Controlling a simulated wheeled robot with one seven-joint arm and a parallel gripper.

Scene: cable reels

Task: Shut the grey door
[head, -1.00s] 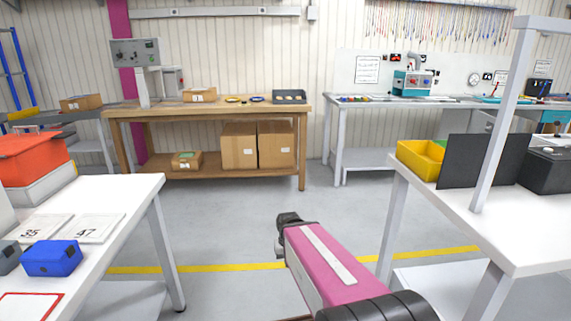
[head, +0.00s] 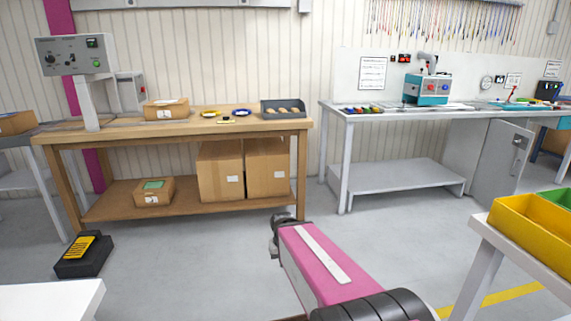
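The grey door (head: 503,163) is on the grey cabinet under the right-hand workbench in the head view. It stands out at an angle from the cabinet (head: 462,150), so it looks open. A small dark handle or lock plate shows near its upper edge. My pink arm reaches forward from the bottom of the view. The dark end of it (head: 280,232) is far to the left of the door and well short of it. The fingers cannot be made out there.
A wooden bench (head: 180,128) with cartons is ahead left. A black pedal box (head: 84,254) lies on the floor. A white table with a yellow bin (head: 530,232) stands near right. A white table corner (head: 50,300) is near left. Grey floor between is clear.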

